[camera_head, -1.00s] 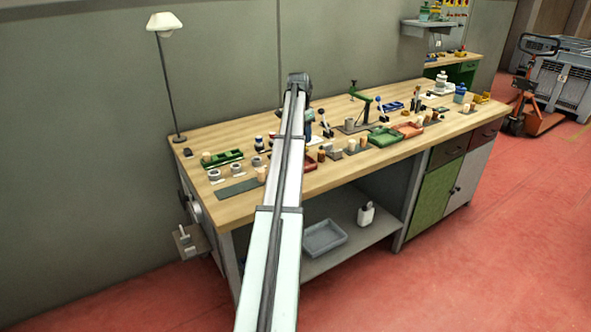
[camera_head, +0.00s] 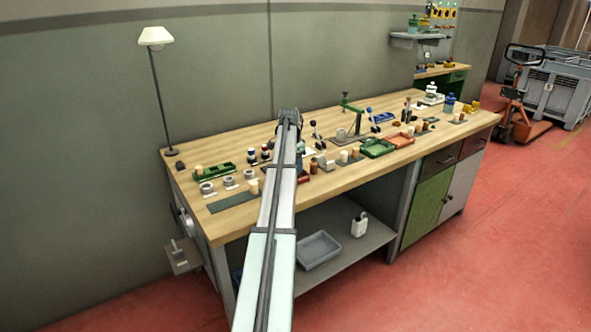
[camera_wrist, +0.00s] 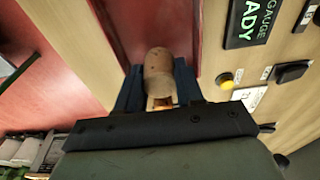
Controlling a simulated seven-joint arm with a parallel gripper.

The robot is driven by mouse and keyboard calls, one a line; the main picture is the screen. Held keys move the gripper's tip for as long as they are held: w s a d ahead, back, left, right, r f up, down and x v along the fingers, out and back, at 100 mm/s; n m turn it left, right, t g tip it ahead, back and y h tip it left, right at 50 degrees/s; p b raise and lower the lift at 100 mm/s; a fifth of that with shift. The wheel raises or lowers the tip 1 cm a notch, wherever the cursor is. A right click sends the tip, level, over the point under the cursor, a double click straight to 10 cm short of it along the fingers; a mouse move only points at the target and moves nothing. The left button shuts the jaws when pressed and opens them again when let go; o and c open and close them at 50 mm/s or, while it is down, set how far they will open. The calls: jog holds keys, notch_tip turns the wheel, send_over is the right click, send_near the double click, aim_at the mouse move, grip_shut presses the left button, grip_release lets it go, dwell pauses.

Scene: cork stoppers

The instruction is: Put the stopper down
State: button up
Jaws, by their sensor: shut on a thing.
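A tan cork stopper (camera_wrist: 158,66) is held between the dark blue fingers of my gripper (camera_wrist: 158,88) in the wrist view. My gripper is shut on it, and its rounded end points away from the palm. A dark red tray or panel (camera_wrist: 150,22) lies beyond the stopper in that view. I cannot tell whether the stopper touches it. In the head view my own arm hides the gripper and the held stopper, over the middle of the workbench (camera_head: 240,145).
A green tray (camera_head: 376,148) and an orange-red tray (camera_head: 398,139) are right of my arm. A green holder (camera_head: 213,171) and a grey mat (camera_head: 233,201) are at left. In the wrist view, a gauge sign (camera_wrist: 252,20) and yellow button (camera_wrist: 226,80) lie right of the stopper.

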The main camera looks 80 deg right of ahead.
jog(key=shift+f, duration=1)
jog(key=shift+f, duration=0.1)
jog(key=o, duration=1.1)
jog(key=r, duration=0.8)
jog(key=w+a+r, duration=0.1)
jog(key=r, duration=0.3)
jog(key=shift+w+r, duration=0.1)
